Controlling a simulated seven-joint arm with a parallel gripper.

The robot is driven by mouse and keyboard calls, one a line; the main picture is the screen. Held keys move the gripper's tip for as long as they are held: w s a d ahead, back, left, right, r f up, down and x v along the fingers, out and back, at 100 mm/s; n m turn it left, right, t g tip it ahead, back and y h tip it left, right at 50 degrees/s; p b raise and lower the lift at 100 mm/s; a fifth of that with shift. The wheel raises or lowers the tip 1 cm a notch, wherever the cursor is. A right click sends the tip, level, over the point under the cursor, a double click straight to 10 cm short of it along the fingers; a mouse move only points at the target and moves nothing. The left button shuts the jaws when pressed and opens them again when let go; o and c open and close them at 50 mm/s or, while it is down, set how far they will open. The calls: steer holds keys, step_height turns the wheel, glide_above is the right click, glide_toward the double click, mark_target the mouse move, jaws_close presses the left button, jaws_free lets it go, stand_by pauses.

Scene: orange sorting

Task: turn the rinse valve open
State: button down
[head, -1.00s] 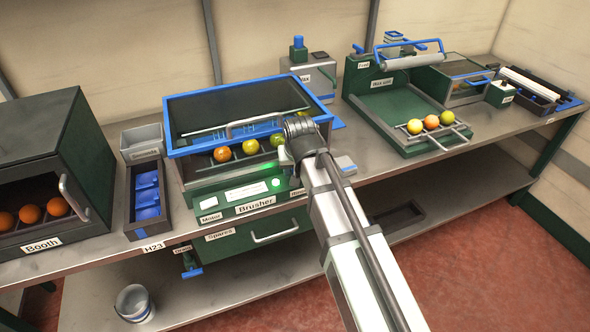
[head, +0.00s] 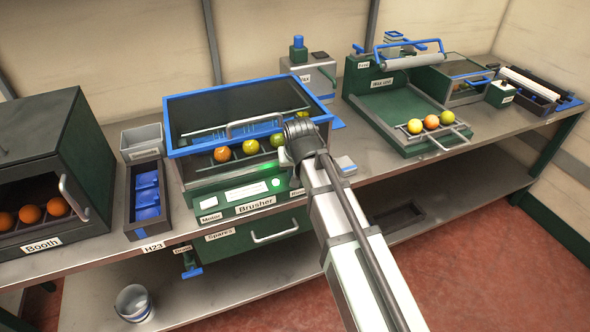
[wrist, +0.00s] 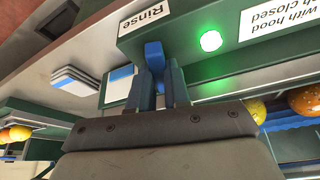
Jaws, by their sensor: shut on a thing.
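The rinse valve's blue handle (wrist: 154,57) sits on the green front panel beside the Rinse label (wrist: 145,18) in the wrist view. My gripper (wrist: 159,84) is shut on this handle, one finger on each side. The handle points roughly straight down toward my gripper in that view. In the head view the handle and fingers are hidden behind my wrist, at the right end of the brusher (head: 236,180) front. Its Rinse label is partly covered there.
The brusher's blue-framed hood (head: 240,88) is down over several fruits. A green lamp (wrist: 211,41) glows on the panel. The spares drawer (head: 270,232) is below.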

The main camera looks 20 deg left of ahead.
steer(key=shift+n+g+y, duration=0.4)
steer(key=shift+n+y, duration=0.1)
steer(key=shift+n, duration=1.1)
steer(key=c, duration=1.1)
jaws_free()
steer(key=v, duration=1.3)
steer(key=shift+s+d+r, duration=0.15)
steer(key=shift+d+r, duration=0.05)
steer(key=shift+r, duration=0.1)
